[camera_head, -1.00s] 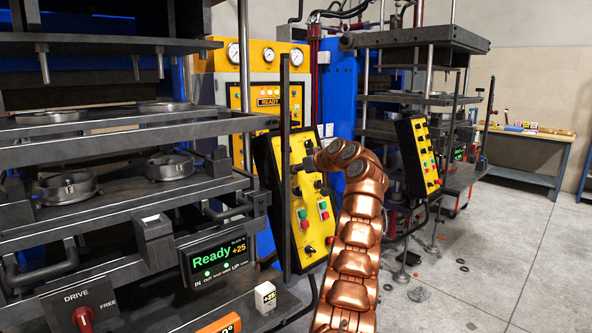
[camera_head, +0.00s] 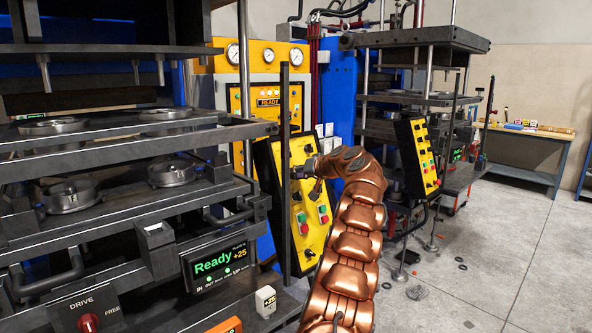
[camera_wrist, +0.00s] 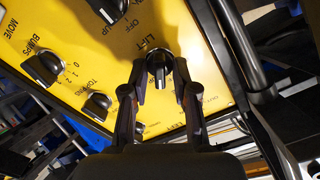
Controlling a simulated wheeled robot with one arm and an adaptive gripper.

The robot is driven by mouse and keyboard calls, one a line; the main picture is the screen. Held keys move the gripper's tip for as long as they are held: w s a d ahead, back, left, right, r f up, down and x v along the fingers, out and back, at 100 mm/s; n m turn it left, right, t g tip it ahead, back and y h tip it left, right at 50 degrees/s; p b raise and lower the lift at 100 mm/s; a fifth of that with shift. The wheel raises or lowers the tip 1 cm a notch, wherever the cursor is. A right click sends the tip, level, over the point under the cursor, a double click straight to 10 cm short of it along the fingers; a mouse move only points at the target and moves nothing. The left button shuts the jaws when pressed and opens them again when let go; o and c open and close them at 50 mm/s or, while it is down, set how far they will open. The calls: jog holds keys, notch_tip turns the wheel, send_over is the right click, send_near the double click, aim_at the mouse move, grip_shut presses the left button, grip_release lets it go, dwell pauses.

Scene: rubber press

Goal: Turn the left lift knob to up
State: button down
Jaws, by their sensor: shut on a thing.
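The yellow control panel (camera_head: 310,240) stands tilted beside the left press, with several black knobs and red and green buttons. In the wrist view, a black knob (camera_wrist: 159,72) under the word LIFT sits between my fingertips. My gripper (camera_wrist: 159,68) is shut on this knob, one finger on each side. The knob's pale mark faces down in the picture; its exact setting is hard to read. In the head view, my gripper (camera_head: 305,172) is at the panel's upper middle, and the held knob cannot be made out there.
Other black knobs sit close by, one marked BUMPS (camera_wrist: 43,67) and one marked TOP RING (camera_wrist: 97,106). A dark upright bar (camera_head: 285,170) stands in front of the panel. A display reading Ready (camera_head: 218,262) is on the press. The floor at right is mostly clear.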

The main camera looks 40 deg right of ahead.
jog(key=shift+r+m+p, duration=0.1)
jog(key=shift+m+p, duration=0.6)
jog(key=shift+m, duration=0.3)
jog(key=shift+d, duration=0.1)
jog(key=c, duration=1.2)
grip_release()
jog(key=shift+v, duration=6)
